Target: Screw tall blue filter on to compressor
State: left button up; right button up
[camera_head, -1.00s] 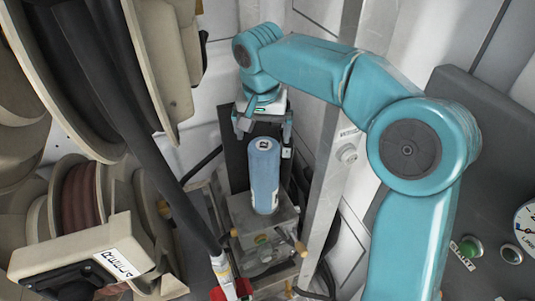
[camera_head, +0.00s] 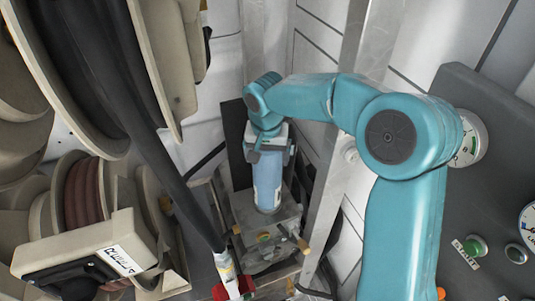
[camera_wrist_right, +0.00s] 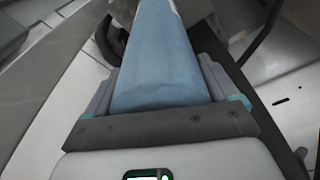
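The tall blue filter (camera_head: 268,183) stands upright on the grey metal compressor block (camera_head: 262,222) in the head view. My right gripper (camera_head: 271,156) has come down from above over the filter's upper end, with one finger on each side of it. In the right wrist view the blue filter (camera_wrist_right: 160,60) runs away between the two fingers (camera_wrist_right: 160,85), which lie close along its sides. I cannot tell whether they press on it. The filter's top end is hidden by the gripper. The joint at the filter's base is too small to judge. My left gripper is not in view.
Large hose reels (camera_head: 75,195) fill the left side. A thick black hose (camera_head: 150,150) slants down to a red fitting (camera_head: 232,290) near the block. A metal post (camera_head: 340,190) and a dark panel with gauges and buttons (camera_head: 490,200) stand on the right.

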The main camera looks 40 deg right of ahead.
jog(key=c, duration=0.7)
jog(key=shift+f+m+b, duration=0.15)
jog(key=shift+m+b, duration=0.4)
jog(key=shift+m, duration=1.25)
jog(key=shift+m+g, duration=0.3)
jog(key=shift+m, duration=0.5)
jog(key=shift+m+h+b, duration=0.3)
jog(key=shift+m+b, duration=0.2)
jog(key=shift+m, duration=0.7)
jog(key=shift+m+g, duration=0.4)
jog(key=shift+m, duration=0.8)
jog(key=o, duration=1.1)
jog(key=shift+d, duration=0.1)
jog(key=shift+o, duration=0.2)
jog(key=shift+w, duration=0.1)
